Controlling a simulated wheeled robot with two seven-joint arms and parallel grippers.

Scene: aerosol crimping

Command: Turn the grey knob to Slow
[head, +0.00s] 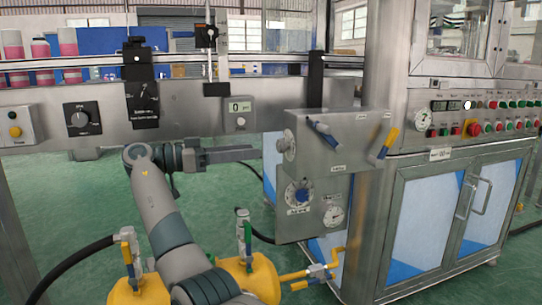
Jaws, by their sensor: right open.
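A round grey knob (285,145) sits on the left side of the steel control box (340,150). Its markings and setting are too small to read. A second dark grey knob (79,118) is on a black plate on the rail panel at left, with a small unreadable white legend. My right gripper (250,154) points right, with its fingers a little left of the box knob and seemingly apart from it. It is open with nothing visible between the fingers. My left gripper is out of view.
A cabinet with a button panel (480,115) is at right.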

